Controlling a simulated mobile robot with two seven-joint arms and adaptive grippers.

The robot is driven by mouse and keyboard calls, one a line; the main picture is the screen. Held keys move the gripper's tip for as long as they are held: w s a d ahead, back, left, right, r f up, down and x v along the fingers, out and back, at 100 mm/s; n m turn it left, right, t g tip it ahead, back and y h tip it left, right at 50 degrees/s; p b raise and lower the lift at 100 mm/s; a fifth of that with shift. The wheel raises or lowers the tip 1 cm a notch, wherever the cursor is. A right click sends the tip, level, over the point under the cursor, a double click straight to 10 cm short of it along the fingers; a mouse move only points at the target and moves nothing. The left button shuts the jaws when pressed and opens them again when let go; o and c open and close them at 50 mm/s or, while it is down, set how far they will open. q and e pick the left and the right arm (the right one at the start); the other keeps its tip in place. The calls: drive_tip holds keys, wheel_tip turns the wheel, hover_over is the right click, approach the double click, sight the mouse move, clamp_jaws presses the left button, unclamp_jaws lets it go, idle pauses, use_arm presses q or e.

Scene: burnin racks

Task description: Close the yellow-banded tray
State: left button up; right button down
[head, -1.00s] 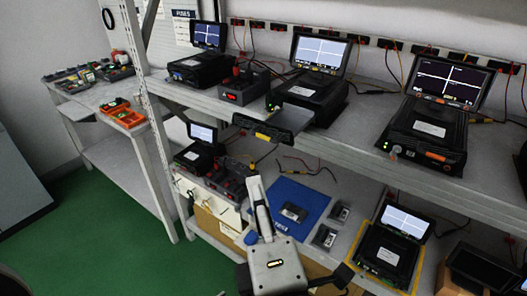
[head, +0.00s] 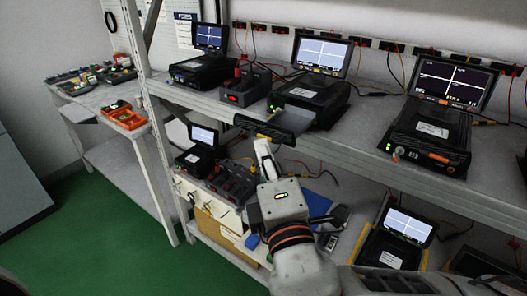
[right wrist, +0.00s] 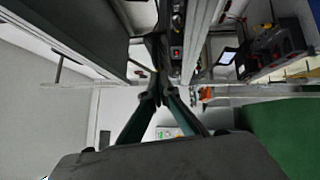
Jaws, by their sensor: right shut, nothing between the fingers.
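The yellow-banded tray (head: 283,122) is a dark tray sticking out past the front edge of the upper shelf, pulled out of the middle black unit (head: 310,92). Its yellow band is on its front face. My right gripper (head: 262,146) is shut and empty, pointing up just below the tray's front in the head view; I cannot tell whether it touches the tray. In the right wrist view the shut fingers (right wrist: 160,92) meet near the middle. My left gripper is not in view.
The upper shelf (head: 355,135) also carries a right-hand unit with a screen (head: 432,135) and a red-buttoned box (head: 245,88). A blue mat (head: 318,205) and more units lie on the lower shelf behind my right arm. A side table (head: 100,112) stands left.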

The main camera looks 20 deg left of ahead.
sight(306, 128)
drive_tip(key=w+d, duration=0.1)
drive_tip(key=w, duration=0.3)
drive_tip(key=w+d, duration=0.2)
drive_tip(key=w, duration=0.3)
drive_tip(key=w+d, duration=0.1)
drive_tip(key=w, duration=0.3)
drive_tip(key=shift+w+d+b, duration=0.2)
drive_tip(key=shift+d+b, duration=0.1)
drive_tip(key=shift+w+d+r, duration=0.1)
drive_tip(key=shift+w+d, duration=0.05)
drive_tip(key=shift+w, duration=0.2)
